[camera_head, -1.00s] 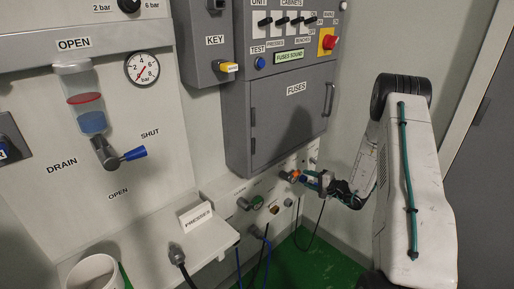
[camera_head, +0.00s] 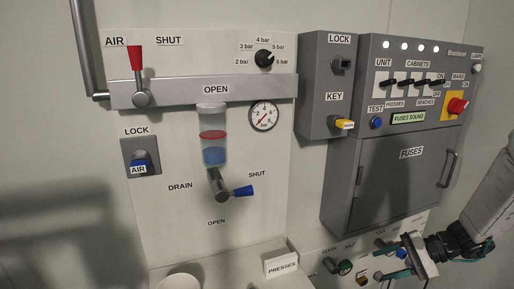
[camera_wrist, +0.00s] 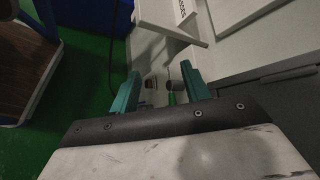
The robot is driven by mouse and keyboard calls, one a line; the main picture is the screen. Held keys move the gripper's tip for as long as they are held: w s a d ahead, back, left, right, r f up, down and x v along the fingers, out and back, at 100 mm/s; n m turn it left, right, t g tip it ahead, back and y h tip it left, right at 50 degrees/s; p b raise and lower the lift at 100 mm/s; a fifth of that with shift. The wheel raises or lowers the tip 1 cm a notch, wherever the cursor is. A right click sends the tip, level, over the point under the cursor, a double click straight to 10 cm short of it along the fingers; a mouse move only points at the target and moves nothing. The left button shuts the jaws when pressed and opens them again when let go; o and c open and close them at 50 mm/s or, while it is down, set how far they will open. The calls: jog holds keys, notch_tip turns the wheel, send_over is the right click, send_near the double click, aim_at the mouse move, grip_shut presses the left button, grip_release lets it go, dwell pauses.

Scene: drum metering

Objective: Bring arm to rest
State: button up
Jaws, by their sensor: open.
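My arm comes in from the right edge of the head view. In the wrist view, small round fittings (camera_wrist: 172,85) on the wall show beyond the gap between the fingers. I cannot tell how far they are from the fingertips.
The grey fuse cabinet (camera_head: 383,190) stands just above my gripper. A shelf with a PRESSES sign (camera_head: 281,264) and a white mug (camera_head: 181,281) is to the left. The air panel has a red lever (camera_head: 136,62) and a blue-handled drain valve (camera_head: 241,191). Green floor (camera_wrist: 88,82) shows in the wrist view.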

jog(key=s+a+r+n+h, duration=0.4)
jog(key=s+r+h, duration=0.2)
jog(key=s+r, duration=0.4)
jog(key=s+a+r+n+h, duration=0.4)
jog(key=s+r, duration=0.6)
jog(key=s, duration=0.4)
jog(key=shift+s+a+r+n+g+h, duration=0.25)
jog(key=shift+s+n+g+h, duration=0.15)
jog(key=shift+n+h, duration=0.45)
